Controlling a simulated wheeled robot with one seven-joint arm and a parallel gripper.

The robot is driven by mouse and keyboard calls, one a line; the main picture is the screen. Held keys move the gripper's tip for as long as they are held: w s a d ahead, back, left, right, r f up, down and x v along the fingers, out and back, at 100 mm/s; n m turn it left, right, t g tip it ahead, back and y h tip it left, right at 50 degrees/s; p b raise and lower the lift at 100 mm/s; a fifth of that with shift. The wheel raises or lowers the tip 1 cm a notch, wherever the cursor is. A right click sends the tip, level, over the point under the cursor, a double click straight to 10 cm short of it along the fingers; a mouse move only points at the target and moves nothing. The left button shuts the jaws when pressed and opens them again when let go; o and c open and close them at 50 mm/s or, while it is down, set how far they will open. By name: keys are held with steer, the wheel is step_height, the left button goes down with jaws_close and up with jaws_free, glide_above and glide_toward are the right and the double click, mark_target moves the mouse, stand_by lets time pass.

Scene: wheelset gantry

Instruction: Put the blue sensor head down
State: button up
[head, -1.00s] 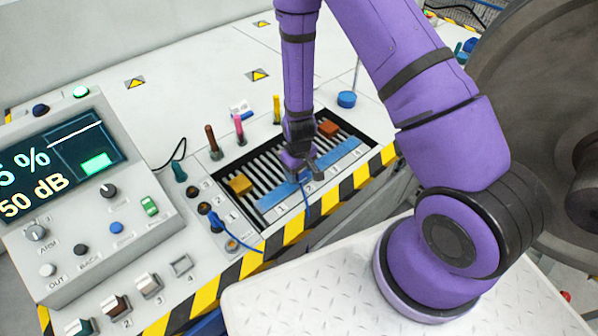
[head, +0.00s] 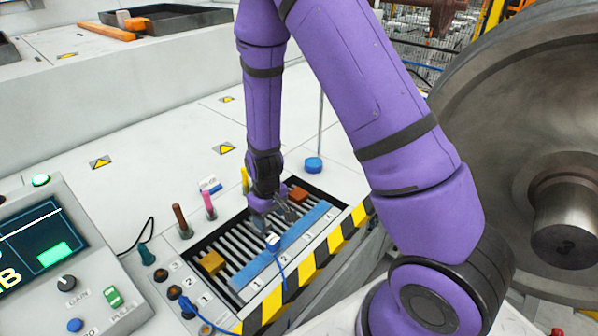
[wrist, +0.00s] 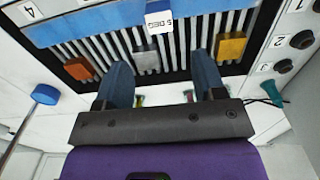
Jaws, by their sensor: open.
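The blue sensor head, with a white "5 DEG" face (head: 272,240), rests at the blue numbered strip of the slatted rack, near position 2. Its blue cable hangs over the front edge. In the wrist view the white face (wrist: 159,22) shows beyond my fingertips, against the blue strip; the head's outline blends into the strip. My gripper (head: 275,214) is just above and behind it, pointing down. The fingers look clear of the head.
A yellow block (head: 212,262) and an orange block (head: 298,194) lie on the slats either side. Pink (head: 210,206) and brown (head: 182,221) upright handles stand behind. A thin rod with a blue base (head: 313,165) stands at right. The control panel (head: 60,262) is at left.

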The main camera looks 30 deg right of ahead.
steer(key=s+d+r+m+t+y, duration=0.1)
steer(key=s+r, duration=0.1)
steer(key=r, duration=1)
steer(key=s+d+r+m+t, duration=0.1)
steer(key=s+d+r, duration=0.1)
steer(key=r, duration=1.1)
steer(key=s+d+r+m+t+h, duration=0.1)
steer(key=s+d+r+t, duration=0.2)
steer(key=s+r, duration=1.2)
steer(key=shift+s+d+m, duration=0.3)
steer(key=shift+s+d, duration=0.2)
steer(key=shift+s, duration=0.7)
steer(key=shift+o, duration=0.4)
stand_by(0.7)
